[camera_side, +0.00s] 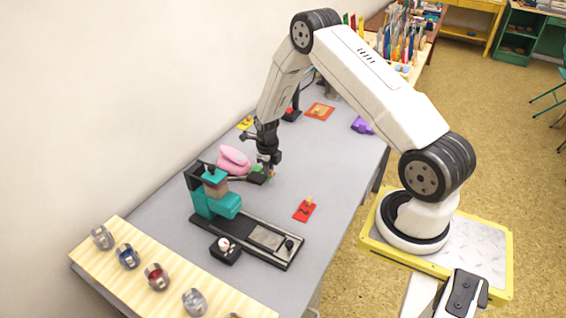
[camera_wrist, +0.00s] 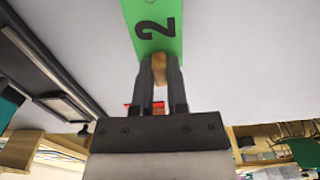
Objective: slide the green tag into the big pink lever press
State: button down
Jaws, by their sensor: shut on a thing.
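The green tag (camera_wrist: 153,22), with a black "2" and a wooden knob (camera_wrist: 161,72), is held by its knob in my gripper (camera_wrist: 160,75). In the side view my gripper (camera_side: 268,170) is low over the table, and a sliver of the green tag (camera_side: 257,168) shows at its left. The pink lever press (camera_side: 233,160) stands immediately left of my gripper, with a dark plate reaching toward it. The tag is close to this press; whether it touches or has entered it I cannot tell. The pink press is not seen in the wrist view.
A teal press (camera_side: 218,196) with a long dark base stands nearer, beside a small black block (camera_side: 225,250). A red tag (camera_side: 304,211) lies to the right. Yellow (camera_side: 245,123), orange (camera_side: 319,112) and purple (camera_side: 362,125) pieces lie farther back. A wooden strip (camera_side: 180,285) holds several round items.

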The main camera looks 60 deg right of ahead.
aim_at(258, 170)
jog(key=shift+f, duration=1.15)
jog(key=shift+w, duration=1.75)
jog(key=shift+w, duration=0.2)
jog(key=c, duration=0.6)
grip_release()
jog(key=shift+o, duration=0.2)
jog(key=shift+r, duration=0.15)
jog(key=shift+r, duration=3.35)
